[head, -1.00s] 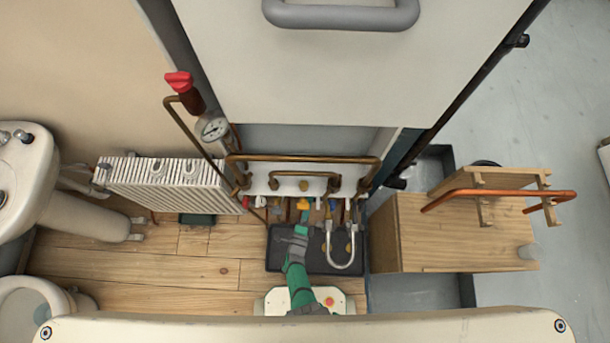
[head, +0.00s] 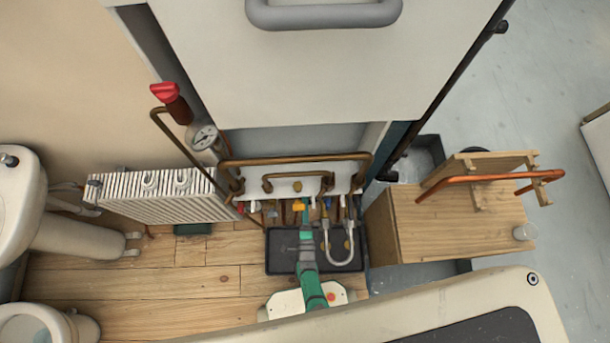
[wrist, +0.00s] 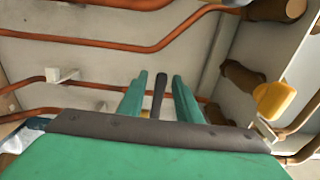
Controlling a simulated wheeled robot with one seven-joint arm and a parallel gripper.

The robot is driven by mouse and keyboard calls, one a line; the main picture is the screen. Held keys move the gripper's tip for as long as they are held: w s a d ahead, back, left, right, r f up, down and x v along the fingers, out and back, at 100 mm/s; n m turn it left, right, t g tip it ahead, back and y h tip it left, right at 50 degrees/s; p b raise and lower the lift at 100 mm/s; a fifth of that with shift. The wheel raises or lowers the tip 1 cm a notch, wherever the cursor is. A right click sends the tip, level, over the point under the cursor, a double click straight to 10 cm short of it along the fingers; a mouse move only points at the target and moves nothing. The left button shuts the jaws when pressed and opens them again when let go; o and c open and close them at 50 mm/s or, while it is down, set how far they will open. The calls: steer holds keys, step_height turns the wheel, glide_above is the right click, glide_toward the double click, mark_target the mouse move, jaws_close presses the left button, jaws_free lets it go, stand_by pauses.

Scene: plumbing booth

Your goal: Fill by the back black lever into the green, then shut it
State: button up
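In the wrist view, a black lever (wrist: 159,92) stands between the two green fingers of my gripper (wrist: 158,98). The fingers are apart, with a visible gap on each side of the lever. In the head view, my gripper (head: 306,216) reaches in under the copper pipes, and the lever cannot be made out there. A round white gauge (head: 205,138) sits at the left end of the pipes, below a red cap. Its needle shows faintly, but its green zone is too small to read.
A yellow handle (wrist: 274,101) is close on the right in the wrist view, with copper pipes (wrist: 110,42) beyond. A looped grey hose (head: 342,252) lies right of my arm over a dark tray (head: 280,262). A wooden box (head: 455,230) stands further right.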

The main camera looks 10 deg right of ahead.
steer(key=s+a, duration=0.1)
steer(key=s, duration=0.9)
steer(key=shift+s+a, duration=0.35)
steer(key=shift+a, duration=0.05)
